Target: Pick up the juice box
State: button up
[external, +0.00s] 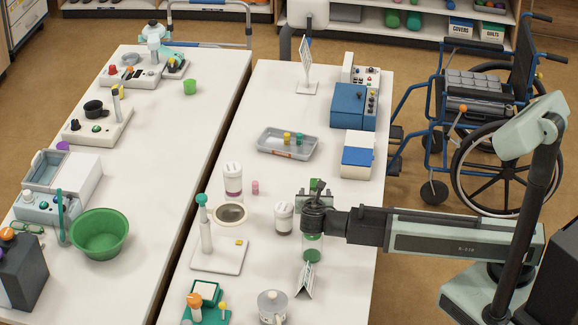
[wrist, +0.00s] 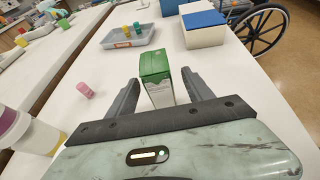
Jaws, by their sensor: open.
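The juice box (wrist: 156,78) is a green and white carton standing upright on the white table in the wrist view. My gripper (wrist: 160,77) is open, with one dark finger on each side of the carton. A narrow gap shows on its left, and the right finger is very close to its white side. I cannot tell whether that finger touches.
A grey tray (external: 266,148) with small green and yellow pieces lies beyond. A blue-and-white box (external: 357,157) stands at the table's right edge. A lidded cup (external: 284,217) and a pink piece (wrist: 84,89) are on the left. A wheelchair (external: 480,130) stands right of the table.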

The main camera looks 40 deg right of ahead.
jog(key=b+x, duration=0.1)
jog(key=x, duration=0.3)
jog(key=shift+w+d+f, duration=0.1)
jog(key=shift+d+f, duration=0.05)
grip_shut()
notch_tip(320, 180, up, 10)
jog(key=p, duration=1)
